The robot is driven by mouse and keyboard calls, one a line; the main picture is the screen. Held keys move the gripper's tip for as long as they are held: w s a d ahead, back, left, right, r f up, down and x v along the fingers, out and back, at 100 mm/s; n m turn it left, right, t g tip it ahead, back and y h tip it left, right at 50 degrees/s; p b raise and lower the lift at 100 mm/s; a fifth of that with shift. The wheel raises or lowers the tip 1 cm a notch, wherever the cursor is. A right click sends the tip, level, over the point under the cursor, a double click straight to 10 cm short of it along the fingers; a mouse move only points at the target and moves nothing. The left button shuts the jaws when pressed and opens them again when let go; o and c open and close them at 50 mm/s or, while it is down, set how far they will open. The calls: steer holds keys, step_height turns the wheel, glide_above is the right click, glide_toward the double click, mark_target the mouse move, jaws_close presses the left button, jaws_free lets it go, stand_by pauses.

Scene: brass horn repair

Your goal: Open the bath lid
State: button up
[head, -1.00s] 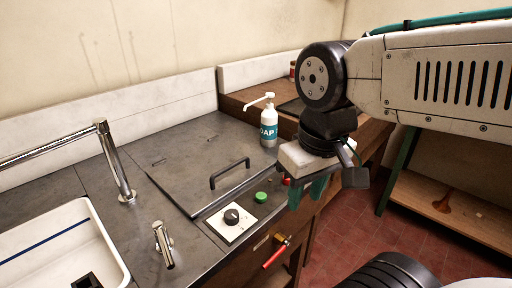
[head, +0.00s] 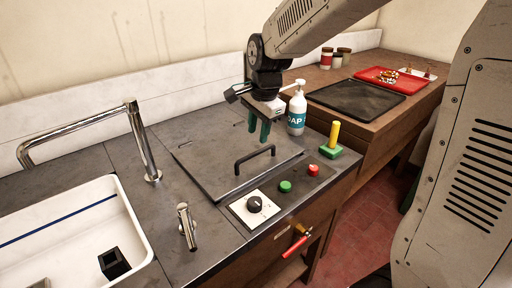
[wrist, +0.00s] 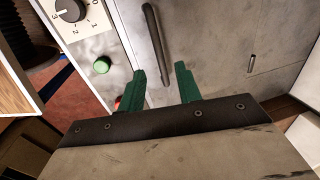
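The bath lid (head: 225,165) is a flat grey metal plate lying shut in the steel worktop. A black bar handle (head: 255,158) stands near its front edge; the handle also shows in the wrist view (wrist: 155,45). My gripper (head: 259,138), with green fingers, points down above the lid just behind the handle in the head view. In the wrist view the fingers (wrist: 166,85) are apart with nothing between them. The near end of the handle lies just beyond the fingertips, roughly in line with the gap. I cannot tell the exact height above the handle.
A soap bottle (head: 297,112) stands close to the right of my gripper. A control dial (head: 254,204), a green button (head: 285,186) and a red button (head: 313,170) line the front. A tap (head: 150,160) and white sink (head: 75,225) are at left.

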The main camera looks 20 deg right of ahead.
mark_target(256, 153)
steer(key=f, duration=0.4)
steer(key=w+f, duration=0.1)
steer(key=f, duration=0.1)
steer(key=shift+a+f, duration=0.2)
steer(key=shift+f, duration=0.05)
jaws_close()
